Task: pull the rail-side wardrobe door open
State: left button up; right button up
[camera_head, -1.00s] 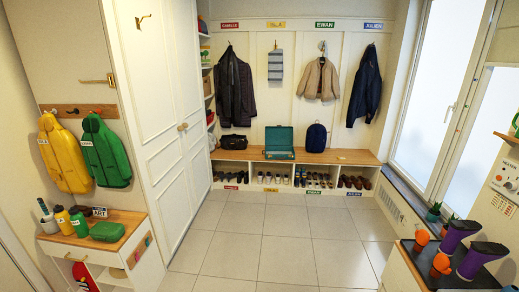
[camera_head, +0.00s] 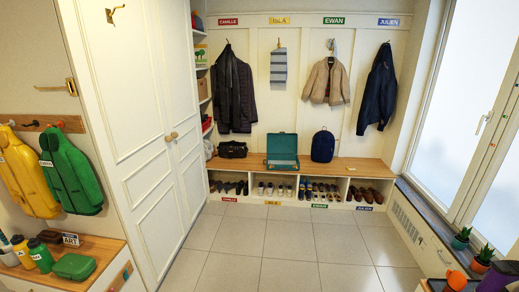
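The white wardrobe stands on the left with two tall panelled doors, both shut. The nearer door (camera_head: 130,125) is beside the wall with the hook rail (camera_head: 40,124). The farther door (camera_head: 183,90) is beside the open shelves. Small brass-coloured knobs (camera_head: 171,136) sit close together at the seam between the doors, about mid-height. Neither of my grippers shows in the head view, so their state and distance from the knobs are hidden.
The tiled floor (camera_head: 285,250) before the wardrobe is clear. A low cabinet (camera_head: 110,268) with bottles and a green case (camera_head: 74,266) stands at lower left. A shoe bench (camera_head: 270,165) lines the back wall. Plant pots (camera_head: 461,242) and a purple boot (camera_head: 499,277) are at lower right.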

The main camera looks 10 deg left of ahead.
aim_at(170, 18)
jog(key=i, duration=1.6)
jog(key=i+u, duration=0.25)
jog(key=i, duration=0.25)
jog(key=i+l+u, duration=0.25)
jog(key=i, duration=0.2)
jog(key=i+l+u, duration=0.25)
jog(key=i, duration=0.25)
